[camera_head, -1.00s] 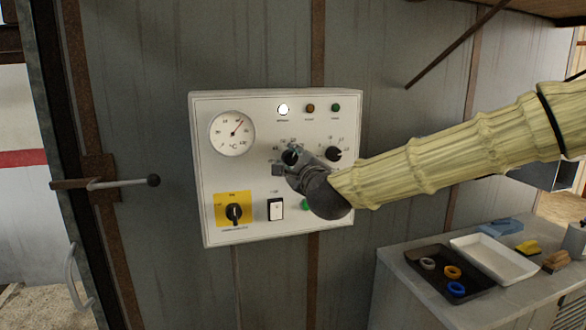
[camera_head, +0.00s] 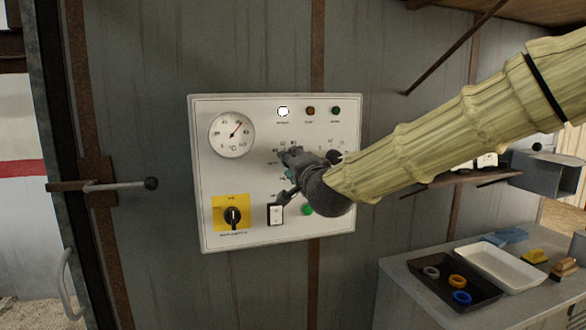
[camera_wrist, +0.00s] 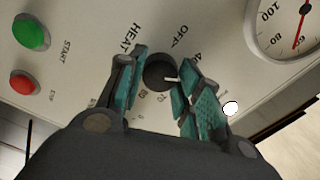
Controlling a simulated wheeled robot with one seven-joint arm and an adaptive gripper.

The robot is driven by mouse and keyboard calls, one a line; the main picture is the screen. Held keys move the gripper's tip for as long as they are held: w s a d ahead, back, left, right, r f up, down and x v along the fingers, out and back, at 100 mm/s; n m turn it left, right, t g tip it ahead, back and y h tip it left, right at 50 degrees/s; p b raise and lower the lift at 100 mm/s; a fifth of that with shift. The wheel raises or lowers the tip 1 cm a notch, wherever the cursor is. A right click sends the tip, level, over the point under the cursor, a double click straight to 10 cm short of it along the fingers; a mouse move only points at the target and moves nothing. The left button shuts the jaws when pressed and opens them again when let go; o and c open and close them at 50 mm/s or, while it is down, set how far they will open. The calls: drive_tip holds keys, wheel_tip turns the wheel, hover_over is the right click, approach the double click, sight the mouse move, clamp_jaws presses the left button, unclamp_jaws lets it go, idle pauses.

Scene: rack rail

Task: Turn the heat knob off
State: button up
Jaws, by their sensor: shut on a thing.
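The heat knob (camera_wrist: 158,70) is a round black knob with a white pointer line, beside the words HEAT and OFF on the white control panel (camera_head: 210,180). In the wrist view its pointer is turned away from OFF, towards my right-hand finger, which hides the scale mark there. My gripper (camera_wrist: 160,66) has one teal-padded finger on each side of the knob and is shut on it. In the camera_head view my gripper (camera_head: 288,162) covers the knob.
The panel has a temperature dial (camera_head: 232,134), a lit white lamp (camera_head: 283,112), a yellow-backed rotary switch (camera_head: 233,215), a white rocker switch (camera_head: 275,214) and green (camera_wrist: 30,32) and red (camera_wrist: 25,84) buttons. A black tray (camera_head: 425,278) with rings sits on the bench at right.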

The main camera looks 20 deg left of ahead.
drive_tip(key=shift+n+b, duration=2.3)
drive_tip(key=shift+n, duration=4.5)
drive_tip(key=o, duration=1)
drive_tip(key=shift+o, duration=0.2)
drive_tip(key=shift+s, duration=0.1)
drive_tip(key=v, duration=1.2)
drive_tip(key=shift+f, duration=0.15)
